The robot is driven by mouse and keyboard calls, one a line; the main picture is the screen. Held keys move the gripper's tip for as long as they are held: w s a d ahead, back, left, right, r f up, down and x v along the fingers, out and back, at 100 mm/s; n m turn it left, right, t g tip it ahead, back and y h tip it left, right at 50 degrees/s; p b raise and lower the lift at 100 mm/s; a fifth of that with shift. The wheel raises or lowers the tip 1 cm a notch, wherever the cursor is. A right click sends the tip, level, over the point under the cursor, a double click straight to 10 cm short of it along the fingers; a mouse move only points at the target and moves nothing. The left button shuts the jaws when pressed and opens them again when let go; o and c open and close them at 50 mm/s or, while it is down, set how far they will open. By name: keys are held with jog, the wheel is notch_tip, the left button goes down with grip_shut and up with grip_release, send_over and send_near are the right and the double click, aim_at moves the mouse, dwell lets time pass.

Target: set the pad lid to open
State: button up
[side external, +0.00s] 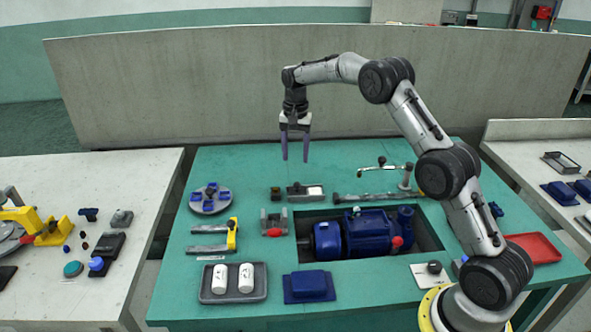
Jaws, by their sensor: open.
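My gripper (295,158) is open and empty. It points down with its two purple fingers apart, high above the back of the green table. No part is clearly marked as the pad lid. A small grey case (305,192) with a pale panel lies on the table below my gripper; it may be the pad, but whether its lid is open or shut is too small to tell. A blue block on a flat blue base (309,286) sits at the front of the table.
A blue pump (365,235) sits in a recess in the green table (235,165). Around it are a round grey tray (210,208), a yellow-and-grey tool (231,235), a tray with two white cylinders (232,298), a lever fixture (404,180) and a red tray (535,246). The back left is clear.

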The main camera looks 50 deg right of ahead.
jog(key=shift+r, duration=2.1)
